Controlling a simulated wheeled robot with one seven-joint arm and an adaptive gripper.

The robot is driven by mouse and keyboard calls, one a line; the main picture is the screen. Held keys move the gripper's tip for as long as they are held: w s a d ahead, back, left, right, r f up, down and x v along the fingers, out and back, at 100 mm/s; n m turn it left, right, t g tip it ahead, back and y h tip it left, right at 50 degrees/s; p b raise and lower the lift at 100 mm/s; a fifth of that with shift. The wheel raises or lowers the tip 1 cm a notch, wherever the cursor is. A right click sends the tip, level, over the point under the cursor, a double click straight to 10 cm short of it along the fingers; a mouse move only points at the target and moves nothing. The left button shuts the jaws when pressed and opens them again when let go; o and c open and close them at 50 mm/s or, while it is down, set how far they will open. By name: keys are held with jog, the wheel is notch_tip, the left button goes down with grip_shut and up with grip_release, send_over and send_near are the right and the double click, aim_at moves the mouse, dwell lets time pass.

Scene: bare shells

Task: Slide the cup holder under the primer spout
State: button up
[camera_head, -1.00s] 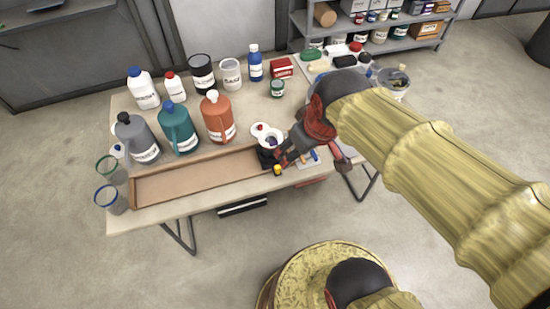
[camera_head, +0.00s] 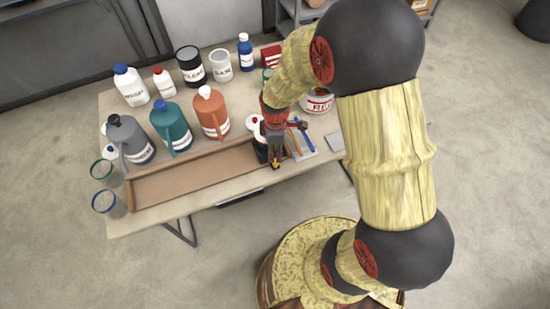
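The black cup holder (camera_head: 261,153) is at the right end of a long, shallow brown tray (camera_head: 185,181) on the table. My gripper (camera_head: 272,158) points down at the holder's right side and hides much of it. The cup in the holder is mostly covered by my gripper. The fingers are too small and dark to show whether they are open or touch the holder. Behind the tray stand a grey jug (camera_head: 129,139), a teal jug (camera_head: 171,127) and an orange jug (camera_head: 211,113). Their labels are too small to read, so I cannot tell which is primer.
White bottles (camera_head: 130,86), a dark can (camera_head: 190,66) and a blue bottle (camera_head: 245,53) line the back. Two clear cups, rimmed green (camera_head: 102,170) and blue (camera_head: 105,202), stand left of the tray. Tools (camera_head: 302,135) lie right of my gripper. The tray's bed looks empty.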

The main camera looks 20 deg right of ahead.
notch_tip(320, 180, down, 6)
jog(key=shift+r+b, duration=0.1)
jog(key=shift+b, duration=0.55)
jog(key=shift+c, duration=1.2)
jog(key=c, duration=0.4)
grip_shut()
